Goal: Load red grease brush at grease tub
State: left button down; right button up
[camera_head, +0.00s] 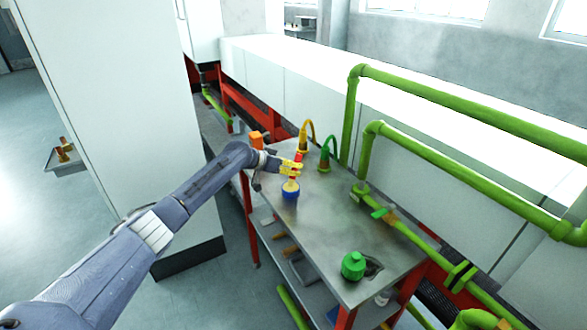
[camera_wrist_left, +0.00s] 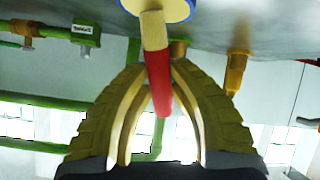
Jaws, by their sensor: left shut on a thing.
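The grease brush has a red handle (camera_head: 298,157) and a tan lower part. My left gripper (camera_head: 291,169) is shut on the brush above the bench's left part. The red handle (camera_wrist_left: 159,88) runs between the yellow fingers (camera_wrist_left: 161,68) in the left wrist view. The blue grease tub (camera_head: 290,193) stands on the bench directly below the gripper; its blue rim (camera_wrist_left: 187,12) shows at the top of the left wrist view. The brush's tan end overlaps the tub's opening; I cannot tell how deep it goes. My right gripper is not in view.
The metal bench (camera_head: 318,222) has free room in its middle. A yellow curved spout (camera_head: 308,128) and a green one (camera_head: 330,146) rise behind the gripper. A green container (camera_head: 353,265) stands at the front right. Green pipes (camera_head: 440,165) run along the right.

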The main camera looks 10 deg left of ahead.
pick_arm(q)
jog(key=shift+f, duration=0.1)
dwell(0.4)
jog(key=shift+r, duration=3.55)
